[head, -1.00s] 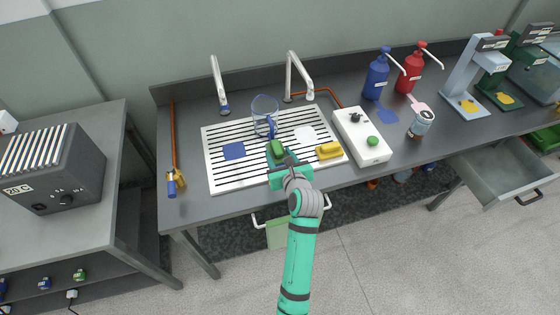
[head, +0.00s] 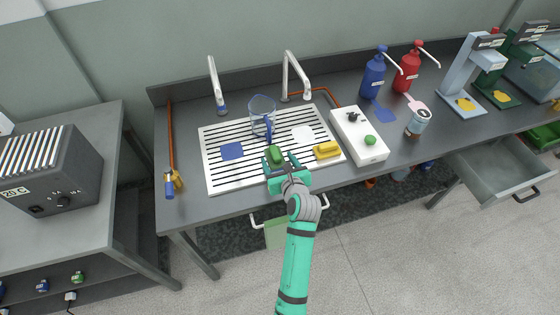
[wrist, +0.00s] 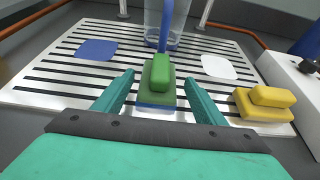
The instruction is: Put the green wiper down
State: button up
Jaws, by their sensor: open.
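The green wiper (head: 275,155) rests on the white slotted drain board (head: 216,180), near its front edge. In the wrist view the green wiper (wrist: 157,80) stands between my two fingers, with a gap on each side, and a blue patch shows under its front end. My gripper (head: 283,166) is open around the near end of the wiper and holds nothing; its fingers also show in the wrist view (wrist: 160,98).
A yellow wiper (head: 327,150) lies close on the right, beside a white control box (head: 358,136). A clear jug (head: 262,115) stands behind the green wiper. A blue patch (head: 232,151) and a white patch (head: 303,134) lie on the board. Two taps rise behind.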

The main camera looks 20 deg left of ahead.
jog(key=shift+s+r, duration=0.2)
jog(key=shift+s, duration=0.05)
jog(key=v, duration=1.1)
jog(key=shift+d, duration=0.25)
jog(key=shift+d, duration=0.1)
jog(key=shift+s, duration=0.1)
